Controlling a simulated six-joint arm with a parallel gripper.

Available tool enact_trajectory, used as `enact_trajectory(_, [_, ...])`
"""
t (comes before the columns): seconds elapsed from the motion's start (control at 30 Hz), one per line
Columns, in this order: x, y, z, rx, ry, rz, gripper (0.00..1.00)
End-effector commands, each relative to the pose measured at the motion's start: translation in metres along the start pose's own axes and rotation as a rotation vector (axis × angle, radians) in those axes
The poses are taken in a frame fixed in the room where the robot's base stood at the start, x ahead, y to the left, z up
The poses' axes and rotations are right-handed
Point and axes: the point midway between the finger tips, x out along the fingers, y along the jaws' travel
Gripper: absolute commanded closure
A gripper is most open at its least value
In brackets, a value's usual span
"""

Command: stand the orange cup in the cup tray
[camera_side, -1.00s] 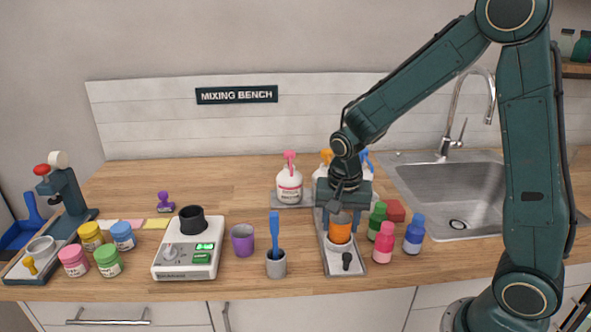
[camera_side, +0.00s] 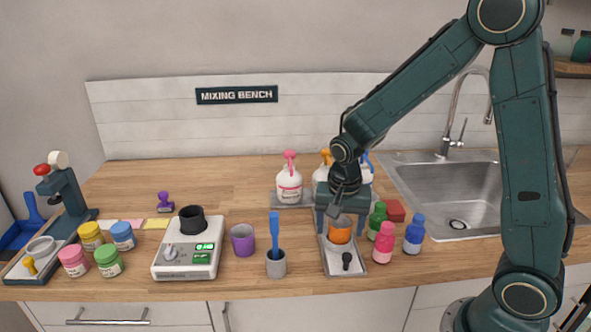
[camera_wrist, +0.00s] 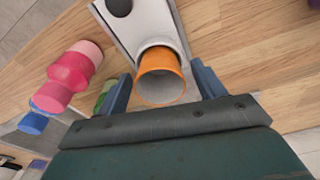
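The orange cup (camera_side: 340,231) stands upright in the long pale cup tray (camera_side: 334,265), towards its back part. In the wrist view the cup (camera_wrist: 160,78) shows its open rim, with its base at the pale tray (camera_wrist: 133,32). My gripper (camera_side: 341,224) is open over the cup, with one finger on each side. The wrist view shows gaps between the fingers and the cup. The cup's seat in the tray is partly hidden by the cup itself.
Pink (camera_side: 384,242), blue (camera_side: 414,235) and green (camera_side: 377,220) bottles crowd the right side. A grey pot (camera_side: 276,264) with a blue tool and a purple cup (camera_side: 243,240) stand left. Spray bottles stand behind.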

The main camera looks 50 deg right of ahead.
Motion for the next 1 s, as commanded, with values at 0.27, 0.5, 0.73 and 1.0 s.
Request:
enact_trajectory(0.27, [-0.004, -0.001, -0.001, 0.0, 0.002, -0.002, 0.31])
enact_trajectory(0.5, [-0.023, -0.001, -0.001, -0.001, 0.003, -0.004, 0.31])
enact_trajectory(0.73, [-0.058, -0.001, -0.002, 0.001, 0.004, -0.006, 0.31])
enact_trajectory(1.0, [-0.102, -0.001, -0.001, 0.0, 0.003, -0.005, 0.31])
